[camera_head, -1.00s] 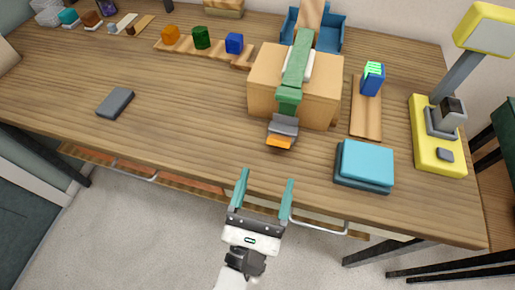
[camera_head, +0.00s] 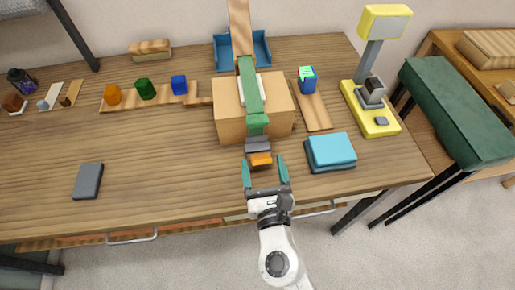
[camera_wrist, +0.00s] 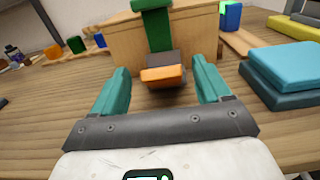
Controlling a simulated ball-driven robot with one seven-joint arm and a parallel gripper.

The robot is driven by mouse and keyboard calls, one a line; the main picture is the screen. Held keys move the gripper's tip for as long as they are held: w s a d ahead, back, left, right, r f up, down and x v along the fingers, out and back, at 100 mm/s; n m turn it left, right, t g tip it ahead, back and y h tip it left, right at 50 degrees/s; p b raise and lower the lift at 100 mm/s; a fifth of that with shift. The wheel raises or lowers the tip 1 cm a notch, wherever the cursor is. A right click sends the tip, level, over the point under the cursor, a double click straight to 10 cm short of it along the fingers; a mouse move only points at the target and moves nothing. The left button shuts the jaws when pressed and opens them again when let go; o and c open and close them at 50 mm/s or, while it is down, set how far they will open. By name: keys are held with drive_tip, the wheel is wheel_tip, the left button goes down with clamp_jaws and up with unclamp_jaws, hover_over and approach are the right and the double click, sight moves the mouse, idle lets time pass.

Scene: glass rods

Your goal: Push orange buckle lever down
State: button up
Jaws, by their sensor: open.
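The orange buckle lever (camera_head: 260,160) sits at the front end of a grey buckle (camera_head: 257,144), which hangs at the end of a green strap (camera_head: 250,92) laid over a tan box (camera_head: 227,112). The orange lever (camera_wrist: 163,75) also shows in the wrist view, ahead of my gripper and centred between the fingers. My gripper (camera_head: 265,171) is open and empty, with teal fingers just in front of the lever, one to each side. I cannot tell whether either finger touches it.
Stacked teal books (camera_head: 331,150) lie close to the right of my gripper. A yellow lamp (camera_head: 370,122) stands farther right. A dark grey block (camera_head: 88,181) lies at left. The table (camera_head: 165,160) left of the buckle is clear.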

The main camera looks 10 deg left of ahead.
sight(261, 157)
drive_tip(key=shift+x, duration=2.35)
drive_tip(key=shift+d, duration=0.1)
drive_tip(key=c, duration=1)
drive_tip(key=shift+o, duration=0.2)
drive_tip(key=b, duration=0.3)
drive_tip(key=shift+s+f, duration=0.1)
drive_tip(key=shift+f, duration=0.3)
drive_tip(key=shift+t+b, duration=0.3)
drive_tip(key=shift+b, duration=0.35)
drive_tip(key=shift+s+t+b, duration=0.2)
drive_tip(key=shift+t+b, duration=0.1)
drive_tip(key=shift+b, duration=0.95)
drive_tip(key=shift+r, duration=0.25)
